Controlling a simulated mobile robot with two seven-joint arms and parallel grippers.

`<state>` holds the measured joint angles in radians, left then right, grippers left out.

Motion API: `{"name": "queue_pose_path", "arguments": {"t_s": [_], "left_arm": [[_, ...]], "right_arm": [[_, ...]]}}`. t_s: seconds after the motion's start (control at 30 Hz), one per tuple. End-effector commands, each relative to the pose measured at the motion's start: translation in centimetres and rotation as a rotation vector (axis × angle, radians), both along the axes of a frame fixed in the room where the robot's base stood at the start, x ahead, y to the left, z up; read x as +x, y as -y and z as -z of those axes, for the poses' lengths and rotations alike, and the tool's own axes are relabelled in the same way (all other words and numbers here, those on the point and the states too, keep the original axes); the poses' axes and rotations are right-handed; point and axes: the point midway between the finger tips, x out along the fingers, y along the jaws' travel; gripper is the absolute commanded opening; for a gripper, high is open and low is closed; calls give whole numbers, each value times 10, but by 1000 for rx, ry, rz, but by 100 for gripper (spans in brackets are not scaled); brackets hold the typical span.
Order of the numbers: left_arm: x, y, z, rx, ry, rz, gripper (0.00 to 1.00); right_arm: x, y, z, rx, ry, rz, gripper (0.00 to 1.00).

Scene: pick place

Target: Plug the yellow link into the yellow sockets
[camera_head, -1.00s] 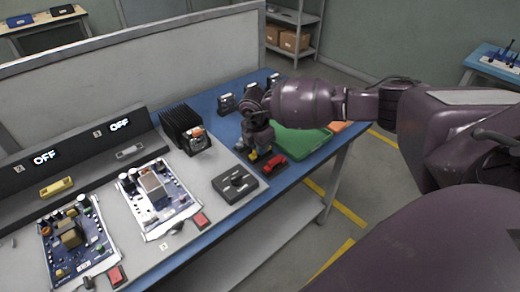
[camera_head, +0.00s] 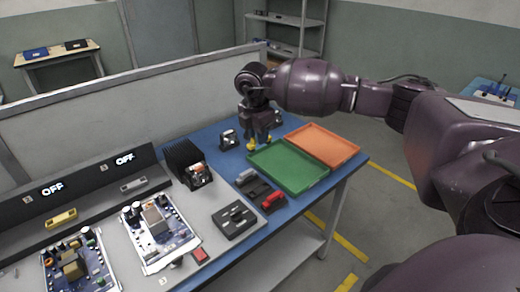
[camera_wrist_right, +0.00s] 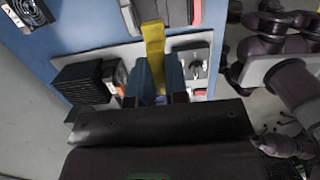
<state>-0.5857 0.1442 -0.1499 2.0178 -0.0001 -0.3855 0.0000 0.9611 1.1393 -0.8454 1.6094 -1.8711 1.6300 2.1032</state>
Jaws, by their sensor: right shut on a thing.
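My right gripper (camera_head: 257,138) is shut on the yellow link (camera_head: 259,147) and holds it above the blue table, at the left back corner of the green tray. In the right wrist view the yellow link (camera_wrist_right: 153,45) stands out from between the fingers (camera_wrist_right: 158,85). The yellow sockets (camera_head: 61,217) are a yellow block on the dark panel at the far left, below an "OFF" display. A dark holder (camera_head: 257,188) carries a grey link (camera_head: 246,177) and a red link (camera_head: 272,200). My left gripper is not in view.
A green tray (camera_head: 310,186) and an orange tray (camera_head: 350,151) lie on the blue table (camera_head: 222,166). A black finned block (camera_head: 185,160), circuit boards (camera_head: 160,238) and a dark switch box (camera_head: 234,219) stand on the left. A low partition (camera_head: 120,88) runs behind.

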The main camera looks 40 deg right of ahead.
Motion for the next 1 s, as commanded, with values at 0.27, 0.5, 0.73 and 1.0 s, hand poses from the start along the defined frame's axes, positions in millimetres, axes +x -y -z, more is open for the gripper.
{"name": "queue_pose_path", "arguments": {"t_s": [0.27,0.5,0.73,1.0], "left_arm": [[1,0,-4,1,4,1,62],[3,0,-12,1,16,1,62],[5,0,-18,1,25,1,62],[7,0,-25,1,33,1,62]], "right_arm": [[0,0,-20,-1,1,-1,0],[0,0,-28,0,1,-1,0],[0,0,-34,0,1,-1,0],[0,0,-42,-1,1,-1,0]]}}
